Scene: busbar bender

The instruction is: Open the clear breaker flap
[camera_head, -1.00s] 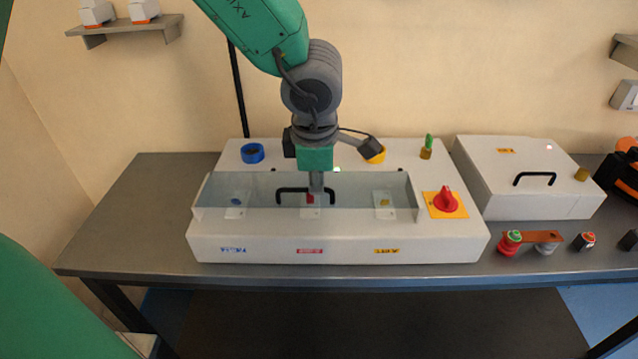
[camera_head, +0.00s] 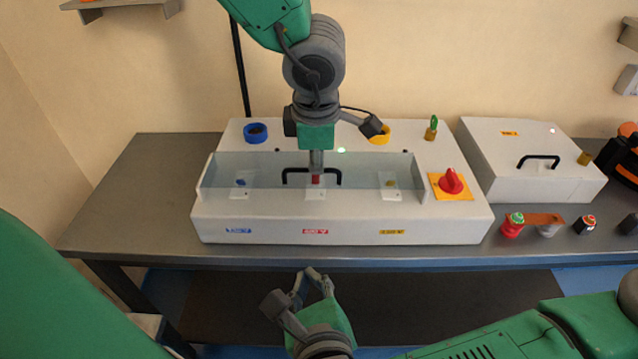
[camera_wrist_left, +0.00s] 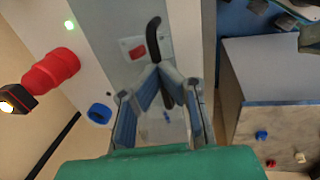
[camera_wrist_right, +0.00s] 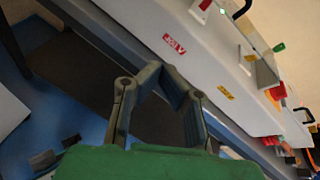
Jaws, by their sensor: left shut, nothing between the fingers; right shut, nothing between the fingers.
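The clear breaker flap (camera_head: 258,171) is a see-through panel over the breaker recess of the white machine, and it looks closed. Its black handle (camera_head: 337,177) is at the middle of the panel and also shows in the left wrist view (camera_wrist_left: 153,38). My left gripper (camera_head: 316,172) is shut and empty, pointing down at the handle; its fingertips hide part of it, and contact cannot be told. In the left wrist view its fingertips (camera_wrist_left: 161,72) meet beside the handle. My right gripper (camera_head: 314,276) is shut and empty, low in front of the table edge.
The white machine (camera_head: 270,231) carries blue, red and yellow labels, and a red rotary knob (camera_head: 451,181) right of the flap. A second white box (camera_head: 560,180) with a black handle stands to the right. Push buttons (camera_head: 513,225) lie in front of it. The grey table (camera_head: 135,200) is bare at left.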

